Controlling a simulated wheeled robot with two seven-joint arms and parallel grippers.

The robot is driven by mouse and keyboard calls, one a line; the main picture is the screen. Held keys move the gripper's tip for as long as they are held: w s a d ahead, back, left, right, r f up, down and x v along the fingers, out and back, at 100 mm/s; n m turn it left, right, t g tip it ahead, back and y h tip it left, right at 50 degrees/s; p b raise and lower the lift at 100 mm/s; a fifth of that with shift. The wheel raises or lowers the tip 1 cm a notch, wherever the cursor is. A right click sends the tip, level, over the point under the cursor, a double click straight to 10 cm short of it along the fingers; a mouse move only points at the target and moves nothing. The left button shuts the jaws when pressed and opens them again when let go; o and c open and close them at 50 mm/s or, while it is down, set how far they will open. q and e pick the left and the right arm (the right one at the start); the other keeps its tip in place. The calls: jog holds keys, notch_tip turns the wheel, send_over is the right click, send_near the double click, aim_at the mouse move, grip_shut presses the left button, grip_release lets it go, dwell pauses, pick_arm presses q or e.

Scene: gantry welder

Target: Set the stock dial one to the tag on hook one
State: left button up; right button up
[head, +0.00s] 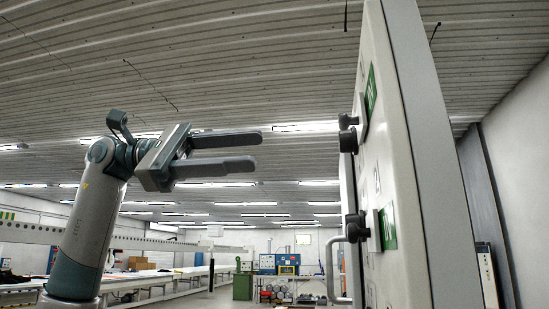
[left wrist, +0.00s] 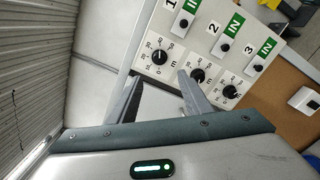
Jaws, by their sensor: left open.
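In the left wrist view a light panel (left wrist: 205,57) carries three black dials with numbered scales. Dial one (left wrist: 158,57) is the leftmost, dial two (left wrist: 197,75) the middle, dial three (left wrist: 229,92) the right. Above each is a number and a green "IN" tag; the tag above dial one (left wrist: 190,5) is cut by the top edge. Dial one's pointer is too small to read. My left gripper (head: 259,151) is open and empty, left of the panel in the head view and apart from it. In the left wrist view its fingers (left wrist: 158,77) point toward dial one. My right gripper is out of view.
In the head view the panel stands nearly edge-on at the right, with a bent handle (head: 333,270) low beside it. A brown board (left wrist: 275,95) with a white box (left wrist: 301,98) lies right of the panel. The air between gripper and panel is clear.

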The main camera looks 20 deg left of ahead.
pick_arm(q)
jog(key=shift+s+a+b, duration=0.15)
jog(key=shift+s+a, duration=0.05)
jog(key=shift+a, duration=0.85)
jog(key=shift+s+a+b, duration=0.15)
jog(key=shift+s+a, duration=0.05)
jog(key=shift+a, duration=0.85)
